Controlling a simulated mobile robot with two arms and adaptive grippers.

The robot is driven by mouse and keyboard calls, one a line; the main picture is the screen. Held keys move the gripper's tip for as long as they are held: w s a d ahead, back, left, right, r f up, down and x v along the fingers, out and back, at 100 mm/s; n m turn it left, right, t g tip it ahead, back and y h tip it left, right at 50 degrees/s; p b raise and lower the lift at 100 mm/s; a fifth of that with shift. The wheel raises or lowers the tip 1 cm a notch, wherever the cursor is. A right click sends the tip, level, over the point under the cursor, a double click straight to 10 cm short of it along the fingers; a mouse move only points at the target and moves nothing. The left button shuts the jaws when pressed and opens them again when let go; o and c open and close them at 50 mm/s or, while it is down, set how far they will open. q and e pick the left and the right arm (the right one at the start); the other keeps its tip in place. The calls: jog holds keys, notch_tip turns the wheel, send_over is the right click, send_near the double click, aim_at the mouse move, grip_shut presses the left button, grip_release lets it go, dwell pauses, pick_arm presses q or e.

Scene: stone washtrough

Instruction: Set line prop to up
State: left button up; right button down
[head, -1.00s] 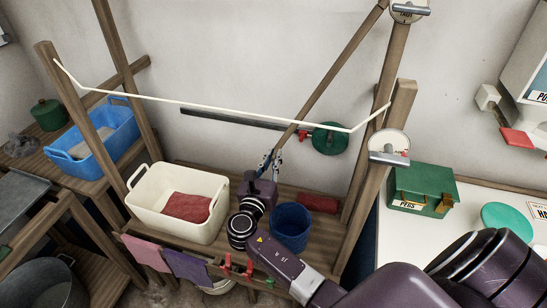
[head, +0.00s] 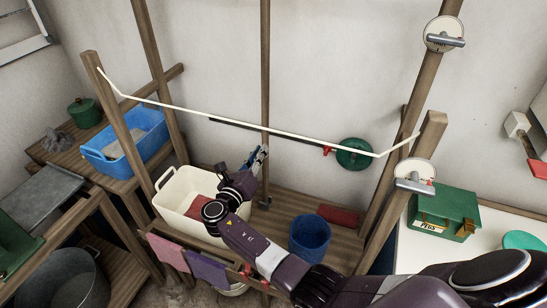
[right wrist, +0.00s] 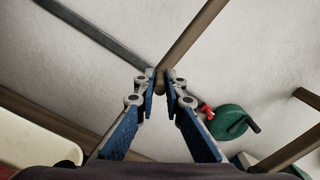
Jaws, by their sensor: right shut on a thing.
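The line prop (head: 265,60) is a long wooden pole that stands about upright in the head view, behind the white clothes line (head: 240,127). Its foot is near a small dark bracket on the wooden bench. My right gripper (head: 261,154) is shut on the prop's lower part. In the right wrist view, the blue-padded fingers (right wrist: 161,88) close around the prop (right wrist: 195,35), which runs up to the top right. The line hangs between two wooden posts. I cannot tell whether the prop touches it. My left gripper is not in view.
A cream basin (head: 176,207) with red cloth and a blue bucket (head: 310,236) stand beside my right arm. A green round part (head: 354,153) with a red handle is on a wall bar (head: 262,130). A green box (head: 446,213) sits at right.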

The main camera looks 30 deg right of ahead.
jog(key=shift+w+a+r, duration=0.15)
jog(key=shift+w+a, duration=0.2)
jog(key=shift+a, duration=0.1)
jog(key=c, duration=2.3)
grip_release()
jog(key=shift+o, duration=1.4)
jog(key=shift+w+a+n, duration=0.15)
jog(key=shift+w+n, duration=0.05)
jog(key=shift+n, duration=0.1)
